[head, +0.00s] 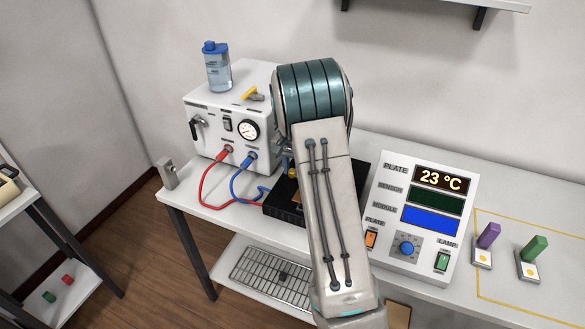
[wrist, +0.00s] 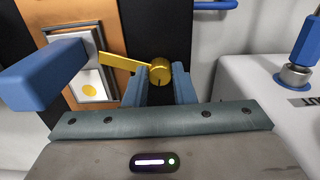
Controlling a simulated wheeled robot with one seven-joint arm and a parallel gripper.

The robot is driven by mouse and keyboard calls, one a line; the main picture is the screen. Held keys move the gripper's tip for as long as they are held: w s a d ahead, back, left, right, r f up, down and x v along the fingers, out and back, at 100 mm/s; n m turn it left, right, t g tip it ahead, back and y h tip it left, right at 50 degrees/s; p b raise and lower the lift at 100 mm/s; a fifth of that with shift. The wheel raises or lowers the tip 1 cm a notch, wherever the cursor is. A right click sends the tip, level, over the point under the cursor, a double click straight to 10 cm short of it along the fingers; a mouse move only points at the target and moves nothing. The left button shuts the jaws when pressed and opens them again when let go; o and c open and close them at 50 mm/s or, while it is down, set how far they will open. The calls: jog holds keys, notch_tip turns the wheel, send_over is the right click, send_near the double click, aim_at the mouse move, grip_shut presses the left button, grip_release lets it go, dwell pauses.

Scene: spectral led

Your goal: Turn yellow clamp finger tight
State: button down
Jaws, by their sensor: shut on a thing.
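The yellow clamp (wrist: 125,63) shows in the wrist view as a round knob with a flat arm reaching left. The arm's end is over the edge of a white module (wrist: 92,84) with a blue handle (wrist: 40,75), which sits on a copper-coloured plate (wrist: 105,20). My gripper (wrist: 160,84) is shut on the clamp's knob, with one blue-grey finger on each side. In the head view my arm hides most of the gripper, the clamp and the black base (head: 284,207) around them.
A white box with a gauge (head: 248,130) stands left, with a bottle (head: 216,68) and a yellow-handled tool (head: 251,94) on top. Red (head: 205,187) and blue hoses run from it. The control panel (head: 424,225) reads 23 °C. Purple (head: 489,236) and green (head: 534,249) modules stand right.

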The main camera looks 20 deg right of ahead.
jog(key=m, duration=0.3)
jog(key=shift+r+m, duration=0.1)
jog(key=shift+m, duration=0.2)
jog(key=m+p, duration=0.1)
jog(key=m, duration=0.3)
jog(key=shift+m, duration=0.3)
jog(key=c, duration=1.2)
grip_release()
notch_tip(320, 180, up, 14)
